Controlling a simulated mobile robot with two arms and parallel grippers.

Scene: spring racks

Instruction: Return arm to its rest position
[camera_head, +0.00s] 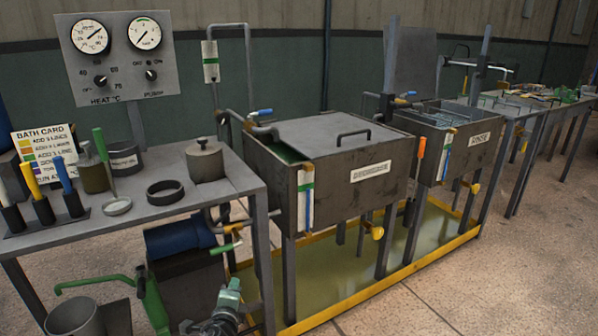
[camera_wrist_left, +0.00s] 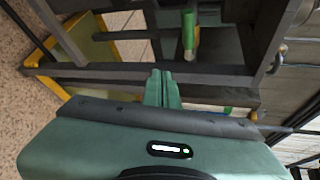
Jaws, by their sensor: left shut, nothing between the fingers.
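My left gripper (camera_head: 233,286) is low at the bottom of the head view, in front of the bench and below its top. It points toward the space under the bench. In the left wrist view its two teal fingers (camera_wrist_left: 162,76) are together, with nothing between them. A dark bar of the bench frame (camera_wrist_left: 110,71) lies just beyond the fingertips; I cannot tell whether they touch it. My right gripper is in neither view.
The bench (camera_head: 120,220) holds jars, a ring and coloured-handle tools. A blue motor (camera_head: 180,237) and a green-handled pump sit below. A lidded tank (camera_head: 330,190) and a rinse tank (camera_head: 470,150) stand in a yellow-edged tray (camera_head: 340,306). The floor at right is clear.

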